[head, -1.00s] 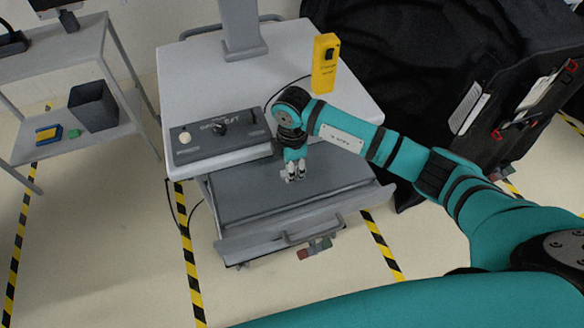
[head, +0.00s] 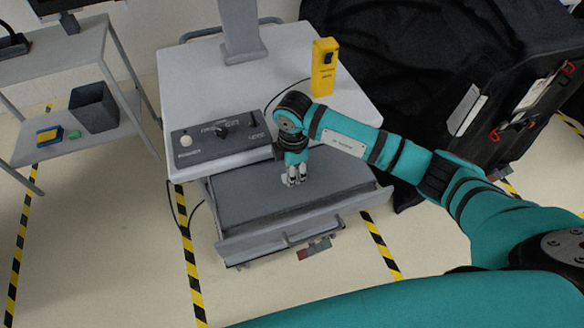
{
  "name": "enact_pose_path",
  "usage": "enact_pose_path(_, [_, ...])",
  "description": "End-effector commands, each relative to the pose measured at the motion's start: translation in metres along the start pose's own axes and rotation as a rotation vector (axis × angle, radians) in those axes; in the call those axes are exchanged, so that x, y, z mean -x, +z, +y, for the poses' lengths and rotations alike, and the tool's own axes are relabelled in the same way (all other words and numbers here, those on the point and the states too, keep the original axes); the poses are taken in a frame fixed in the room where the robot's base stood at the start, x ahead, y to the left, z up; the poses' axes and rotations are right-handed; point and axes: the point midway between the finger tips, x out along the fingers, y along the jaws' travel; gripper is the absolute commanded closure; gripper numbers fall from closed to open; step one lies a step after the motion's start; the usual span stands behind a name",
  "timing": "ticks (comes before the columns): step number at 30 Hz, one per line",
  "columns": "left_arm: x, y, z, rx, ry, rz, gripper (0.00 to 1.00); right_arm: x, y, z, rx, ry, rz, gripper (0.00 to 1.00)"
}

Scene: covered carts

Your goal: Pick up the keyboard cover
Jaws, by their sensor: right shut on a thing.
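The keyboard cover (head: 250,200) is a flat grey panel at the pulled-out drawer (head: 270,240) of the grey cart. My right gripper (head: 293,183) points down at the middle of the cover, with its pale fingers shut on it. The exact grip point is small and hard to make out. The cover looks roughly level, and I cannot tell how far it is clear of the drawer floor. My left gripper is out of view.
The cart top (head: 190,80) carries a dark control panel (head: 220,132), a grey column (head: 243,30) and a yellow handheld device (head: 324,68). A side shelf (head: 60,150) with a dark bin (head: 93,107) stands left. A black-covered cart (head: 420,60) stands right.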

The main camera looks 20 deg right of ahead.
Motion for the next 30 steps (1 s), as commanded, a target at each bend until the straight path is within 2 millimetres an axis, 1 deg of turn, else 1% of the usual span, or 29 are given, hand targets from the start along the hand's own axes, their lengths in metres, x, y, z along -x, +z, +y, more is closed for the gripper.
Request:
enact_pose_path(21, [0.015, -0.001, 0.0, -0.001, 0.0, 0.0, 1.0, 0.001, 0.0, -0.022, 0.0, 0.0, 0.0, 1.0])
enact_pose_path(30, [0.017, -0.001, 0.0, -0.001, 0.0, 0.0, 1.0, 0.0, 0.0, -0.026, 0.0, 0.0, 0.001, 1.0])
